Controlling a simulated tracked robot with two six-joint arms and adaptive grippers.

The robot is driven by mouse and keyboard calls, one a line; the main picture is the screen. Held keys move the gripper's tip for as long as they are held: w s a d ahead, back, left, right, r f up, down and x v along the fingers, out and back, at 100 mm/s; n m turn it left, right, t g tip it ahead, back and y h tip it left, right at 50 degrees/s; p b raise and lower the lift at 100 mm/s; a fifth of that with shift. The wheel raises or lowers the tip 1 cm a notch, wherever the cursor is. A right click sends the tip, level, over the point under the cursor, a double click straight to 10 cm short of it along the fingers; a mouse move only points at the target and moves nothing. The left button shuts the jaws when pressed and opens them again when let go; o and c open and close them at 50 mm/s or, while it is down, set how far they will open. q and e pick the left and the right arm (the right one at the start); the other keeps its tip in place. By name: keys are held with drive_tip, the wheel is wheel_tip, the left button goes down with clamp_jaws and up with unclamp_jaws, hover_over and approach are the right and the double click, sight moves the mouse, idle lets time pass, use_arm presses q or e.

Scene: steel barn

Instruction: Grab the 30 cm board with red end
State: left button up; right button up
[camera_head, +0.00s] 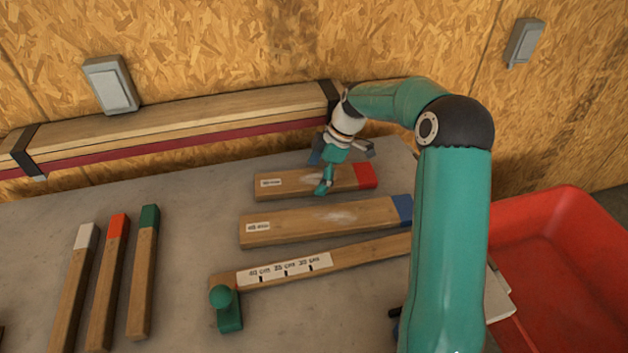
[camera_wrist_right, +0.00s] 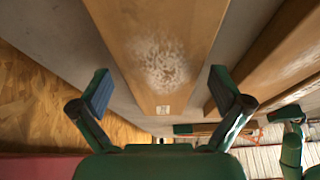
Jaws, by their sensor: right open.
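The board with the red end (camera_head: 290,184) lies flat at the back of the grey bench, its red tip at the right and a small, hard-to-read label at the left. In the right wrist view this board (camera_wrist_right: 155,40) runs between the fingers, with a pale scuffed patch and the label; its red end is out of frame. My right gripper (camera_head: 340,168) is open above the board, one finger on its near side. In the wrist view the gripper (camera_wrist_right: 162,95) has a finger on each side of the board, apart from it.
A blue-ended board (camera_head: 315,224) lies just in front. Nearer is a measuring strip (camera_head: 350,259) with a green knob (camera_head: 222,297). White-, orange-red- and green-ended battens (camera_head: 145,270) lie left. Strapped planks (camera_head: 200,118) line the back wall; a red bin (camera_head: 565,260) stands right.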

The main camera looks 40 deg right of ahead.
drive_tip(key=c, duration=1.3)
drive_tip(key=shift+r, duration=0.1)
